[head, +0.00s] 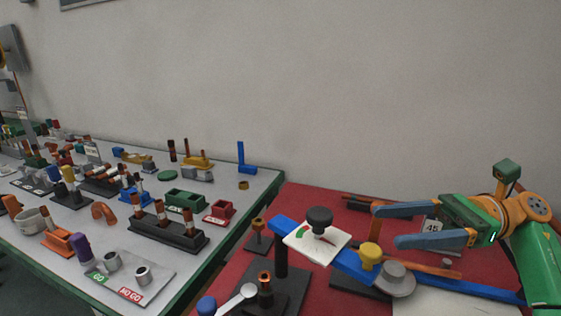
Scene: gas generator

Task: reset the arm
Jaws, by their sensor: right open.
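My right gripper (390,226) comes in from the right over the red table. Its two blue fingers are apart and nothing is between them. The green and orange wrist (490,218) is behind it. A blue bar (433,292) on a dark stand is below and in front of the fingers. It carries a white dial plate (310,243) with a black knob (320,217), a yellow knob (370,253) and a grey round part (394,276). The fingers appear above the bar and apart from the knobs. My left gripper is not in view.
The red table top (345,203) also holds a card marked 45 (432,226) and an orange-brown bar partly behind the gripper. A grey table (262,184) at left is crowded with small fixtures, colored blocks and a GO/NO GO plate (155,262). A plain wall stands behind.

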